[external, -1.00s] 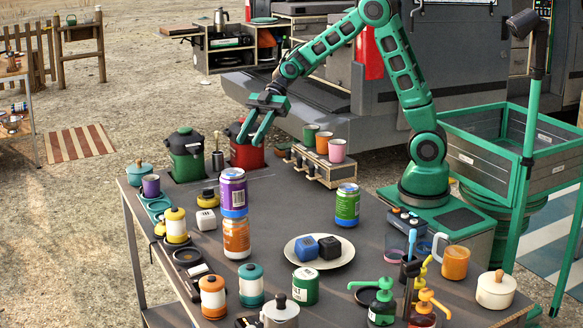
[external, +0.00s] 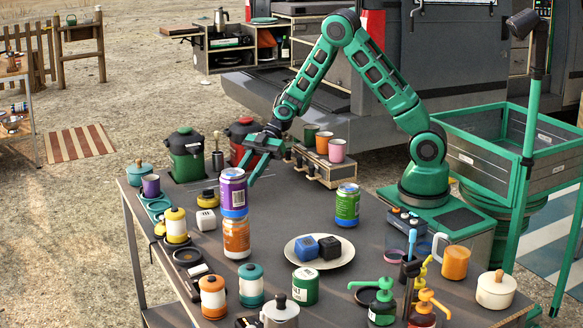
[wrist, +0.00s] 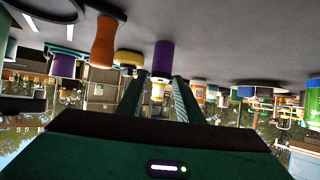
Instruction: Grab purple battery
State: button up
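The purple battery (external: 233,190) is an upright can-shaped cylinder with a white label, left of centre on the table. In the external view it appears directly above an orange can (external: 236,238); I cannot tell surely whether it is stacked on it or stands behind it. My gripper (external: 243,174) is open, its fingers pointing down-left at the far side of the battery. In the upside-down wrist view, the battery (wrist: 163,58) shows between the two parallel fingers (wrist: 156,88), seemingly beyond their tips. Contact with it cannot be made out.
A green can (external: 347,205) stands to the right. A plate (external: 345,257) holds a blue and a black cube. A white cube (external: 206,220) and yellow jar (external: 176,225) lie left. Red (external: 243,150) and green (external: 186,157) canisters stand behind. The table right of the battery has free room.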

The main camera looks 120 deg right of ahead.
jog(key=shift+x, duration=3.45)
jog(key=shift+c, duration=0.2)
grip_shut()
